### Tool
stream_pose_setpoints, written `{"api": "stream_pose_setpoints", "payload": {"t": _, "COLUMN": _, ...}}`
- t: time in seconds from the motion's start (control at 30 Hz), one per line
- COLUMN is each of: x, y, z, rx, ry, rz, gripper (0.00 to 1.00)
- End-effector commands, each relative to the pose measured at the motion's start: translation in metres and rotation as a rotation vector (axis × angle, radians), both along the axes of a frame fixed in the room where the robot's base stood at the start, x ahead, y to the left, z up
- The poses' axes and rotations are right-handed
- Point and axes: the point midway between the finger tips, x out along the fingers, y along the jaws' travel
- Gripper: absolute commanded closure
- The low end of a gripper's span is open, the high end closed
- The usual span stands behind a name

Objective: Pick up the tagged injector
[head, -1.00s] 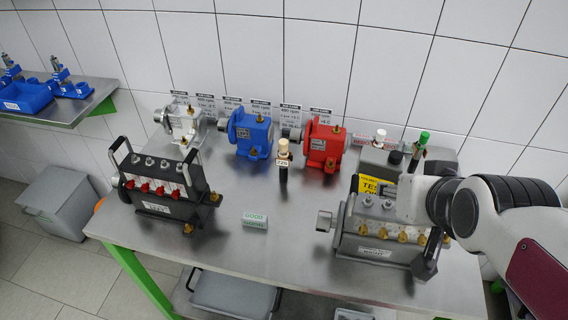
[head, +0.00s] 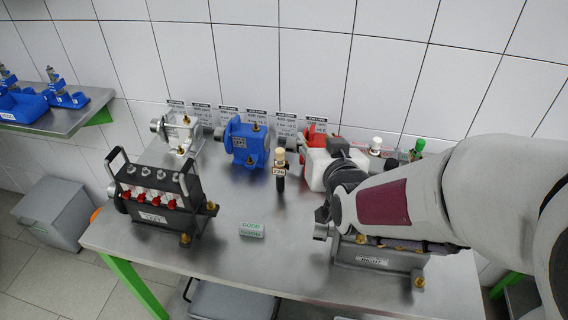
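The tagged injector (head: 280,176) stands upright near the middle of the steel table, dark-bodied with a cream top and a small white tag. My gripper (head: 318,168) is to the right of the injector, in front of the red pump, and looks apart from the injector. Its fingers are not clearly visible, so I cannot tell whether it is open or shut. My arm reaches in from the right and covers much of the right side of the table.
A blue pump (head: 246,143) and a silver pump (head: 180,135) stand behind to the left. The red pump (head: 318,134) is partly hidden by my gripper. A black pump with handles (head: 160,196) stands left. A GOOD block (head: 251,230) lies in front of the injector. The front middle is clear.

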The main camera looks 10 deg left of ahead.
Motion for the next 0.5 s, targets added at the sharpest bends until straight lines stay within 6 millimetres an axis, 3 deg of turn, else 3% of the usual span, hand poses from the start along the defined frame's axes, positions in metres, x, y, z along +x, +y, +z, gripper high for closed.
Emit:
{"api": "stream_pose_setpoints", "payload": {"t": 0.2, "x": 0.007, "y": 0.028, "z": -0.020, "rx": 0.016, "ry": -0.062, "rz": 0.022, "gripper": 0.64}}
{"api": "stream_pose_setpoints", "payload": {"t": 0.5, "x": 0.005, "y": 0.055, "z": -0.053, "rx": 0.018, "ry": -0.138, "rz": 0.039, "gripper": 0.64}}
